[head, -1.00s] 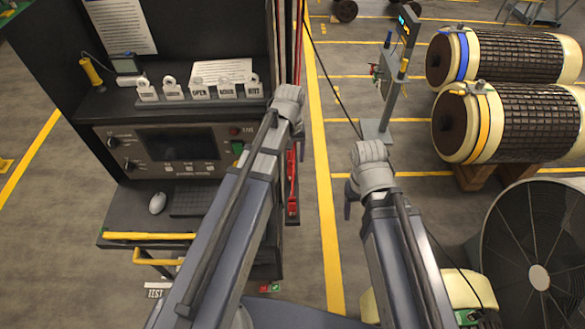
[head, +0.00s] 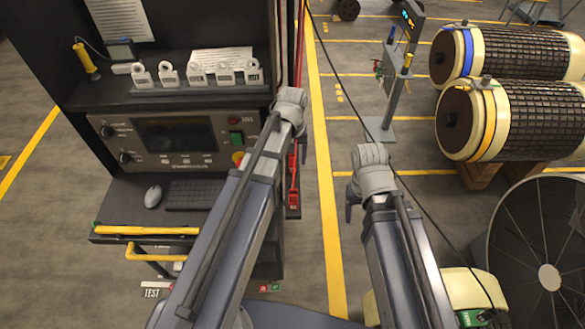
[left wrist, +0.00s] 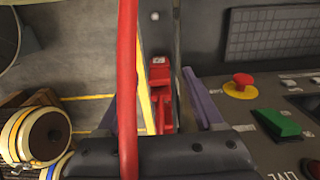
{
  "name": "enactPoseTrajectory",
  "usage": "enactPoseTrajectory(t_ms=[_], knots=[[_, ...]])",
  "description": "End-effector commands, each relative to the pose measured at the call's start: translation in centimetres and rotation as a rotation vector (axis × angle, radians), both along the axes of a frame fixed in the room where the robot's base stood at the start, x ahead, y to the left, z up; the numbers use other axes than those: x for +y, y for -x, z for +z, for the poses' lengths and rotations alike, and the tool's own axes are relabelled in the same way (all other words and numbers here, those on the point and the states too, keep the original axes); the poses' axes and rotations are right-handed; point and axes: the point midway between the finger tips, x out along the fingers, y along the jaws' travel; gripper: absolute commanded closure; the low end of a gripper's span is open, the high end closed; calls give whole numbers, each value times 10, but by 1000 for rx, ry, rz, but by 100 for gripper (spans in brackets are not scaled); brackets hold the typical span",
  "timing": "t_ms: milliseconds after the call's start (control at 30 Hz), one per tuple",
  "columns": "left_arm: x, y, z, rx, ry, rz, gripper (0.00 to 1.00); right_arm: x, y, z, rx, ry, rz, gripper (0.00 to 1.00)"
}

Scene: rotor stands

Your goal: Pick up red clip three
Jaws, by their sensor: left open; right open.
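A red clip (left wrist: 160,74) with a small white tag shows in the left wrist view, hanging beside the console; the number on the tag is too small to read. In the head view a red clip (head: 293,190) hangs at the cabinet's right side, partly behind my left arm. My left gripper (left wrist: 153,92) is open, its two fingers on either side of the clip in the picture, not visibly touching it. My left gripper (head: 303,140) is mostly hidden by its wrist in the head view. My right gripper (head: 350,200) is open and empty over the floor.
A red cable (left wrist: 127,60) crosses close in front of the left wrist camera. The console (head: 175,140) with a red stop button (left wrist: 242,80) is beside my left gripper. Rotors (head: 515,120), a fan (head: 540,240) and a post stand (head: 390,90) are on the right.

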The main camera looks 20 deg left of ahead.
Motion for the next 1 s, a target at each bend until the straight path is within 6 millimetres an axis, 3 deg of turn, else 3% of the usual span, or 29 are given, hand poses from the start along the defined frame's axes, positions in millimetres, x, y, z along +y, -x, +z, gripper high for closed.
enactPoseTrajectory(t_ms=[33, 133, 433, 1000], knots=[[0, 0, -13, 0, 0, 0, 31, 0, 0, -13, 0, 0, 0, 31], [0, 0, -21, 0, 0, 0, 31, 0, 0, -21, 0, 0, -1, 31], [0, 0, -21, 0, 0, 0, 32, 0, 0, -21, 0, 0, -1, 31], [0, 0, -21, 0, 0, 0, 96, 0, 0, -21, 0, 0, -1, 31]])
